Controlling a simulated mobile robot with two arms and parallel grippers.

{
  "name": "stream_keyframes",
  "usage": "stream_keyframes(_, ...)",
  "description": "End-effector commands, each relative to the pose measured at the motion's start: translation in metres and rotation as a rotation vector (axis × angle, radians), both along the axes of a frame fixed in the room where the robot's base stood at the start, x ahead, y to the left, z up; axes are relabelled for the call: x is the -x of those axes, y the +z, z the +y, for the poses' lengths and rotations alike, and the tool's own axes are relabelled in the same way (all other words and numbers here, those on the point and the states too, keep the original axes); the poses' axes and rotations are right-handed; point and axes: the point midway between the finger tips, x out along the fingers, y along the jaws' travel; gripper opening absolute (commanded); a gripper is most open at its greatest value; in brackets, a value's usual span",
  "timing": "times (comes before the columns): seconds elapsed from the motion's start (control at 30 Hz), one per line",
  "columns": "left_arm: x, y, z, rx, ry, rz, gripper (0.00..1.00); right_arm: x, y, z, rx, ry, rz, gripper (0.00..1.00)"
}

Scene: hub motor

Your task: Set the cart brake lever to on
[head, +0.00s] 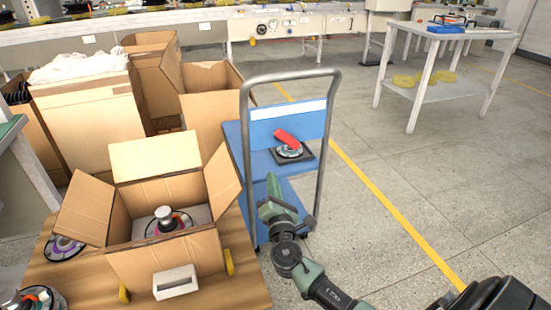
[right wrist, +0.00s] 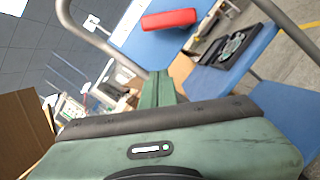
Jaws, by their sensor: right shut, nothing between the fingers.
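The cart (head: 262,165) is blue with a grey tubular handle and stands in the middle of the head view. A red bar-shaped lever (head: 287,139) sits on its blue panel, slanting down to the right. In the right wrist view the red lever (right wrist: 169,19) is near the top, beyond the fingertips. My right gripper (head: 270,180) is green, shut and empty, inside the handle frame, below and left of the lever. Its shut fingers (right wrist: 158,82) show in the right wrist view, apart from the lever.
A black tray with a hub motor (head: 291,151) lies on the cart. An open cardboard box (head: 165,262) with another motor stands on a wooden table at left. The cart's handle (head: 246,150) rises around my right gripper. Floor to the right is clear.

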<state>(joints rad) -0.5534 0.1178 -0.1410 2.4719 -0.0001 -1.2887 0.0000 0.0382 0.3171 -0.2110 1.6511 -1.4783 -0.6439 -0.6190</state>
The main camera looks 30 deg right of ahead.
Motion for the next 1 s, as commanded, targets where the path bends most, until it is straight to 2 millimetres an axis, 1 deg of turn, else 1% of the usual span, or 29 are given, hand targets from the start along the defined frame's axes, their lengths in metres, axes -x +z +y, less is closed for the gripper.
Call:
stream_keyframes(0.17,-0.007,0.002,-0.002,0.007,-0.003,-0.033,0.45,-0.021,0.004,-0.010,-0.001,-0.001,-0.002,0.00)
stream_keyframes(0.27,-0.017,0.007,-0.006,0.018,-0.007,-0.083,0.45,-0.040,0.008,-0.018,0.001,-0.003,-0.003,0.00)
stream_keyframes(0.37,-0.028,0.014,-0.010,0.033,-0.011,-0.146,0.45,-0.060,0.011,-0.027,-0.001,-0.003,-0.002,0.00)
stream_keyframes(0.5,-0.049,0.029,-0.017,0.058,-0.020,-0.264,0.45,-0.088,0.016,-0.039,-0.001,-0.003,-0.002,0.00)
stream_keyframes(0.53,-0.049,0.031,-0.017,0.059,-0.020,-0.268,0.45,-0.091,0.019,-0.042,0.000,-0.003,-0.001,0.00)
stream_keyframes(0.6,-0.035,0.023,-0.012,0.040,-0.014,-0.185,0.45,-0.086,0.027,-0.048,-0.001,-0.001,0.001,0.00)
stream_keyframes(0.8,-0.006,0.004,-0.002,0.007,-0.003,-0.032,0.45,-0.083,0.039,-0.060,-0.001,-0.001,0.001,0.00)
stream_keyframes(1.0,0.008,-0.004,0.003,-0.008,0.003,0.040,0.45,-0.081,0.044,-0.065,-0.001,0.000,0.001,0.00)
